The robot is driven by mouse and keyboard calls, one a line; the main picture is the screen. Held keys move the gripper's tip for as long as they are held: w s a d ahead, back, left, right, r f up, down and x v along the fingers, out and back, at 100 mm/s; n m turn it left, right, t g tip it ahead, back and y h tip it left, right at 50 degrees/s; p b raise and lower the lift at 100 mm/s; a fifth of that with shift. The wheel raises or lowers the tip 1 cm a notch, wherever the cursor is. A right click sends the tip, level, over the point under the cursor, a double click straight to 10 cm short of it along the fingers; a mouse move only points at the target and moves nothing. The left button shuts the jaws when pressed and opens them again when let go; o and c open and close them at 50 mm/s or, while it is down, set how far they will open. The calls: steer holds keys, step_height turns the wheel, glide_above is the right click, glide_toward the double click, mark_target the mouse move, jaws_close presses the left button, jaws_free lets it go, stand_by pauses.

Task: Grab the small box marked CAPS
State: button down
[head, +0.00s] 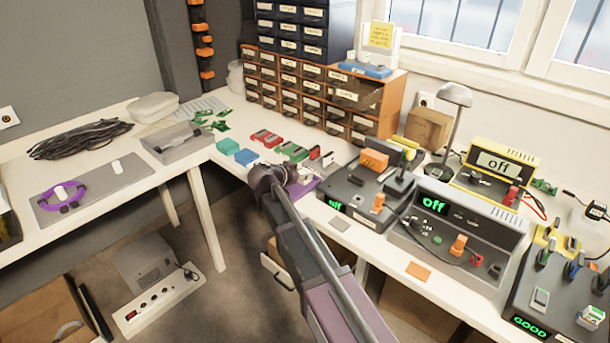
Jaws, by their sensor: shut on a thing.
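My gripper (290,178) is at the front edge of the right-hand bench, seen from behind along my arm. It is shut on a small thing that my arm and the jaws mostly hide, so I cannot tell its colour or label. A flat purple thing (305,188) shows beside and under the jaws.
Behind the boxes stands an orange drawer cabinet (268,73). To the right are grey test stations (460,225), a lamp (452,96) and a cardboard box (429,128). A grey tray (172,146), black cables (80,138) and a grey mat (105,185) lie on the left table.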

steer(key=shift+r+p, duration=1.25)
steer(key=shift+r, duration=0.2)
steer(key=s+a+r+p, duration=0.1)
steer(key=s+a, duration=0.1)
steer(key=s, duration=1.4)
steer(key=shift+a+r+p, duration=0.3)
steer(key=shift+r+p, duration=0.05)
steer(key=shift+w+r, duration=0.1)
steer(key=shift+r, duration=0.1)
